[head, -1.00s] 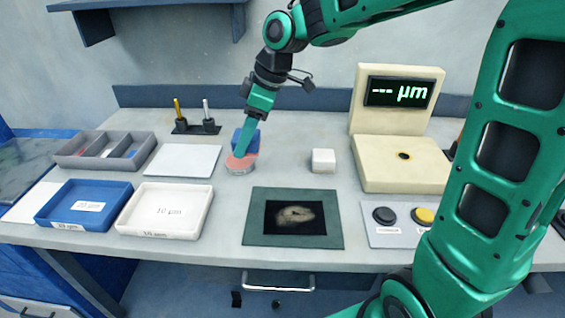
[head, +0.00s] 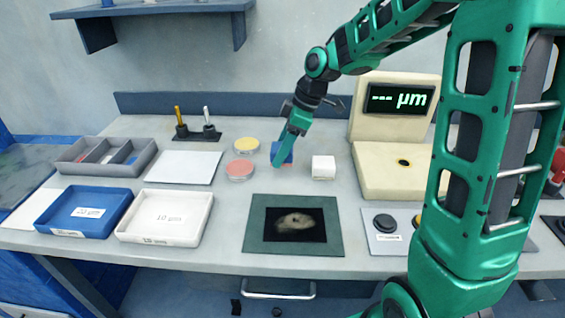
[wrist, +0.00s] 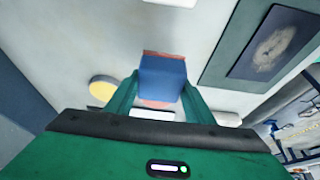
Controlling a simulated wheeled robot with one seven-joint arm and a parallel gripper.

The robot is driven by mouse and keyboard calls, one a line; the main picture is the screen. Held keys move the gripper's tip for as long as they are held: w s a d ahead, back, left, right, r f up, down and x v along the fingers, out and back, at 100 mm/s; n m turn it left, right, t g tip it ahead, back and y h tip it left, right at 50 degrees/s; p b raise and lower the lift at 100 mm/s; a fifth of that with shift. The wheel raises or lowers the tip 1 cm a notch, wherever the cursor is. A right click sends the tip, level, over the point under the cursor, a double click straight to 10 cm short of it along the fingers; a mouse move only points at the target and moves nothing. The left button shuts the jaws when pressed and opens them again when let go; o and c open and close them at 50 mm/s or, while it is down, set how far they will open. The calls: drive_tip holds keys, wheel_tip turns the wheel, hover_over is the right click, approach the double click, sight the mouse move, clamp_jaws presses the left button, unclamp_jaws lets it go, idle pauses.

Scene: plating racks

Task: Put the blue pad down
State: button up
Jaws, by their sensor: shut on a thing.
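The blue pad (head: 287,152) is between the fingers of my gripper (head: 277,170), in the middle of the bench. It is partly hidden by a finger in the head view. In the wrist view the blue pad (wrist: 162,78) fills the space between the two green fingers of my gripper (wrist: 160,100), with a reddish-brown strip along its far edge. The pad is left of a small white block (head: 323,172) and apart from it. I cannot tell whether its underside touches the bench.
A pink dish (head: 240,169) and a yellow dish (head: 246,145) stand left of my gripper. A dark framed plate (head: 252,243) lies in front. The cream gauge (head: 395,185) stands to the right. White (head: 125,229) and blue (head: 48,221) trays are at left. Bare bench lies between the dishes and plate.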

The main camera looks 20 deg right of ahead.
sight(283, 172)
drive_tip(key=shift+w+d+f, duration=0.2)
drive_tip(key=shift+d+f, duration=0.15)
drive_tip(key=shift+d, duration=0.15)
drive_tip(key=shift+f, duration=1.9)
drive_tip(key=shift+f, duration=0.2)
